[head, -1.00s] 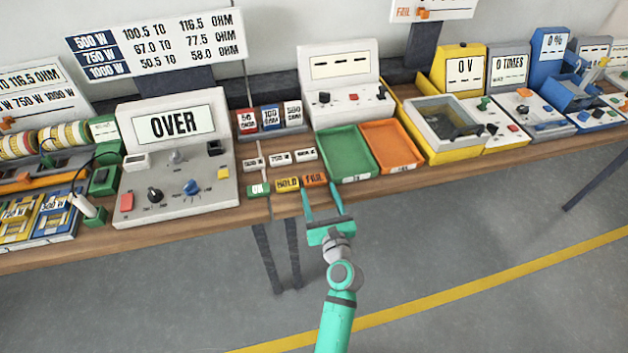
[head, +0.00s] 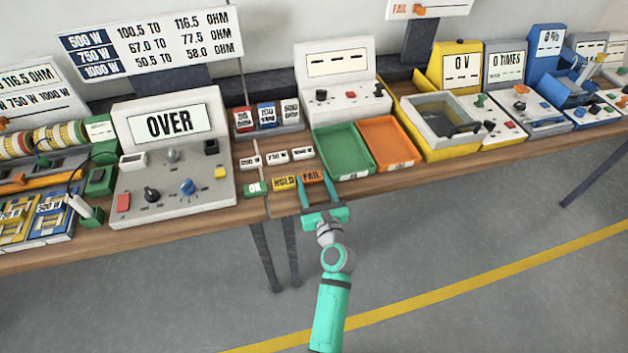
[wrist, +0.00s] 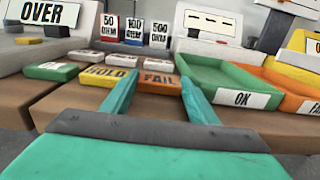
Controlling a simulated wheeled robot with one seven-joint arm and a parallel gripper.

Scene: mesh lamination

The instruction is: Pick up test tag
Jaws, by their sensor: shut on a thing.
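A row of small tags lies at the front edge of the bench: a green OK tag (head: 256,188), a yellow HOLD tag (head: 284,183) and an orange FAIL tag (head: 311,176). My gripper (head: 315,182) reaches in from the front, its teal fingers on either side of the FAIL tag. In the wrist view the FAIL tag (wrist: 159,79) shows between the fingertips (wrist: 157,84), shut on it. The tag appears to be still at bench level. The HOLD tag (wrist: 104,76) lies close beside the left finger.
Several white wattage tags (head: 276,156) lie behind. A green tray (head: 343,150) and an orange tray (head: 388,143) stand close on the right. A meter reading OVER (head: 170,124) stands on the left. The floor in front is open.

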